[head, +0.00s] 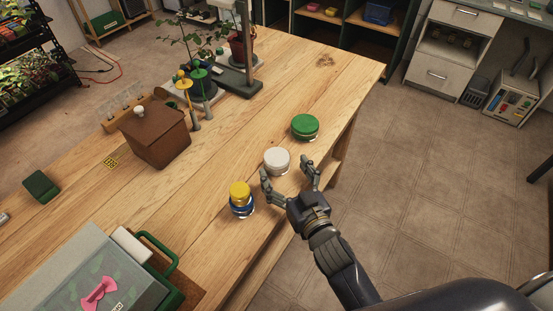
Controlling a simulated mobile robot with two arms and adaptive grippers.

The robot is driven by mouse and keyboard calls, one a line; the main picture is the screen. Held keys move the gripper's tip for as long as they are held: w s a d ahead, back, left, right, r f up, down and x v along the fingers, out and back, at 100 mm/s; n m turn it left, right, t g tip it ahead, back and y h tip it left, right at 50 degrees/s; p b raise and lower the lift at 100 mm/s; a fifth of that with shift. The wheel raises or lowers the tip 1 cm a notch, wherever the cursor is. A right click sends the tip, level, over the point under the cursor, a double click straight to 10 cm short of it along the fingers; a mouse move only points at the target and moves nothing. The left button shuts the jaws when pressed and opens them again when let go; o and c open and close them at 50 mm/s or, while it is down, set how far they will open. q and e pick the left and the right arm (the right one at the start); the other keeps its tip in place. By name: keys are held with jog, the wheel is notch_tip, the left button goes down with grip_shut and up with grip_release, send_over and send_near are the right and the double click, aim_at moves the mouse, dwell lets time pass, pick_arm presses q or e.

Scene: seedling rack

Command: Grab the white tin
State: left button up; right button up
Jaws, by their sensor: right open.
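The white tin (277,160) stands upright on the wooden table, near the table's right edge. My right gripper (287,174) is open, with its two fingers spread apart just in front of the tin. The left finger is close to the tin's lower left side, and the right finger is to its right. I cannot tell whether either finger touches it. The tin's lid shows clearly, and its lower part is only partly visible. My left gripper is not in view.
A green-lidded tin (305,126) stands behind and right of the white tin. A yellow-topped stack (240,197) stands in front and left. A brown wooden box (155,131), potted plants (200,75) and a green-handled case (90,265) are further left on the table (215,150).

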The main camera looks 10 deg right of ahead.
aim_at(272, 149)
jog(key=shift+w+a+r, duration=0.1)
jog(key=shift+w, duration=0.45)
jog(key=x, duration=0.4)
jog(key=shift+w+p, duration=0.2)
jog(key=shift+p, duration=0.2)
jog(key=shift+c, duration=1.3)
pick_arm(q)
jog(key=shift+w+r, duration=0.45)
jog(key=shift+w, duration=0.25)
pick_arm(e)
jog(key=c, duration=1)
